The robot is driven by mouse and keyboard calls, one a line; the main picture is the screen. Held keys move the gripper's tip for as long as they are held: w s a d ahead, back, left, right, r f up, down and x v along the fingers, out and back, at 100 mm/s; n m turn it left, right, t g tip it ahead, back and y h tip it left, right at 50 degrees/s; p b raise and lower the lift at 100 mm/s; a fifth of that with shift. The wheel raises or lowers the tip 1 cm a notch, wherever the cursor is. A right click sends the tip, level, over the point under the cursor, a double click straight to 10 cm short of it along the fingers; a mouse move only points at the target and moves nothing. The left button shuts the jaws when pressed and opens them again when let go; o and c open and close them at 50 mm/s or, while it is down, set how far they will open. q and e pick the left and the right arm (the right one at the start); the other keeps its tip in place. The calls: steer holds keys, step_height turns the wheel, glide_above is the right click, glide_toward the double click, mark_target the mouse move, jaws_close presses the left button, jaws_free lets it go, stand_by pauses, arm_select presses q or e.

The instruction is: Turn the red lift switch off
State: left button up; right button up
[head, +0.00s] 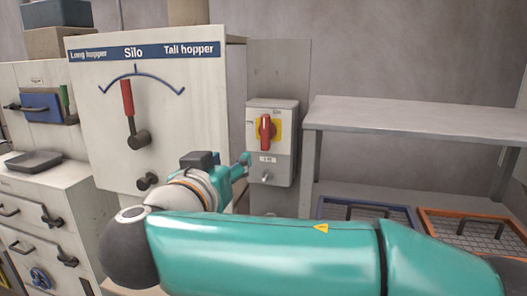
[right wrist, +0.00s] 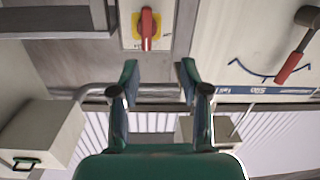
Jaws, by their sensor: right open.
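The red lift switch (head: 265,132) is a red handle on a yellow plate, on the front of a grey box (head: 285,170) fixed to a grey panel. Its handle stands upright. It also shows in the right wrist view (right wrist: 147,28), beyond the fingertips and a little left of the middle of the gap. My right gripper (head: 246,162) is below and left of the switch in the head view. In the right wrist view its two teal fingers (right wrist: 159,70) are apart with nothing between them. My left gripper is in neither view.
A silo selector panel (head: 192,110) with a red-tipped lever (head: 128,105) stands left of the switch box. A metal shelf (head: 400,118) is to the right, with a blue-rimmed tray (head: 325,208) and an orange-rimmed tray (head: 424,222) below its top. Drawers (head: 30,205) stand at far left.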

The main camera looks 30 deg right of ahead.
mark_target(264, 125)
steer(key=shift+m+h, duration=0.6)
steer(key=shift+m, duration=0.2)
steer(key=r+p+x, duration=0.1)
steer(key=x, duration=0.4)
steer(key=s+p+x, duration=0.1)
steer(key=p+x, duration=0.1)
steer(key=x, duration=0.3)
steer(key=d+r+p+x, duration=0.1)
steer(key=x, duration=0.4)
steer(key=shift+s+r+p, duration=0.15)
steer(key=shift+r+p, duration=0.2)
steer(key=shift+x, duration=0.75)
steer(key=shift+d+f, duration=0.1)
steer(key=shift+s, duration=0.1)
jaws_close()
steer(key=shift+a+f, duration=0.1)
steer(key=shift+a, duration=0.1)
steer(key=shift+d, duration=0.1)
